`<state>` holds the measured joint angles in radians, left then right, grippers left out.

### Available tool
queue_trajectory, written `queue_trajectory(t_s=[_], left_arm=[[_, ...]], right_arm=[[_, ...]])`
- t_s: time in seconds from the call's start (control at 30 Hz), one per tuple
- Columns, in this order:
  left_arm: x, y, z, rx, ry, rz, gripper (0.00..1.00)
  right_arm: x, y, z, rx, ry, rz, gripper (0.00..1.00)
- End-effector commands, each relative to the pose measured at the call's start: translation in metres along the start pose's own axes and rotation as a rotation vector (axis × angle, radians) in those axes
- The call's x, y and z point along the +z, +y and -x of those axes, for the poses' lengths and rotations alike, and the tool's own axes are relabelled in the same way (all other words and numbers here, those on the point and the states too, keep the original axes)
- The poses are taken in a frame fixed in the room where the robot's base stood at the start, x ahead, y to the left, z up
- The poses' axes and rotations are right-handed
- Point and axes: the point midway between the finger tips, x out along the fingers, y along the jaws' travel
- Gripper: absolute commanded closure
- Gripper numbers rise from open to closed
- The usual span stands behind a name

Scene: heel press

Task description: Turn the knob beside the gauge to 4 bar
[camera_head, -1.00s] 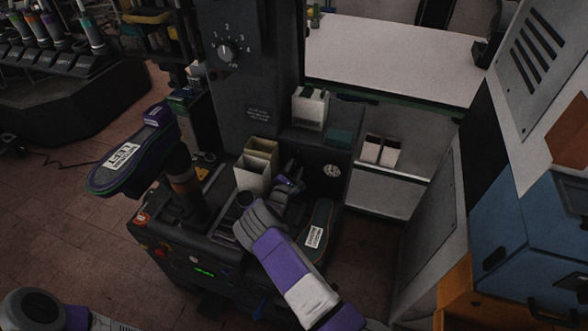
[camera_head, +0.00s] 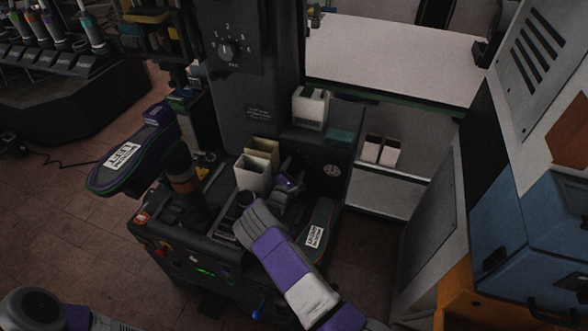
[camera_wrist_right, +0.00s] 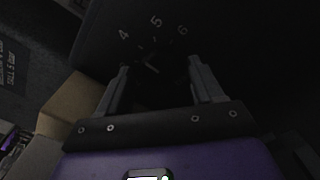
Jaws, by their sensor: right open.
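The dark knob (camera_wrist_right: 150,66) shows in the right wrist view, with a pale pointer line and the numbers 4, 5 and 6 around its far side. I cannot tell its exact setting. My right gripper (camera_wrist_right: 157,72) is open, with one finger on each side of the knob; whether they touch it is unclear. The arm and gripper hide the knob there, and the gauge's needle is too small to read. My left gripper is not in view.
Another numbered knob (camera_head: 228,50) is higher on the dark column. A cream open box (camera_head: 252,174) stands just left of my right gripper. A labelled shoe (camera_head: 314,236) is right of my right forearm, and another shoe (camera_head: 130,155) sits on the left post.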

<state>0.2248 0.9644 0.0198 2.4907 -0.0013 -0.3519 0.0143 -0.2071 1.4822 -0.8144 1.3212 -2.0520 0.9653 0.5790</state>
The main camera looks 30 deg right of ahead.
Motion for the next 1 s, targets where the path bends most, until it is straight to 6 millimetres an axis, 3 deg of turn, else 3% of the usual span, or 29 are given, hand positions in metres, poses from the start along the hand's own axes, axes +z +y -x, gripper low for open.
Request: queue_trajectory(t_s=[0.5, 1.0], left_arm=[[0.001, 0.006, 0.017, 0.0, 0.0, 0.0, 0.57], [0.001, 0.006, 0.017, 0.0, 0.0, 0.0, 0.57]], right_arm=[[0.0, 0.001, 0.07, 0.0, 0.003, 0.001, 0.34], [0.0, 0.0, 0.075, 0.0, 0.001, 0.0, 0.34]])
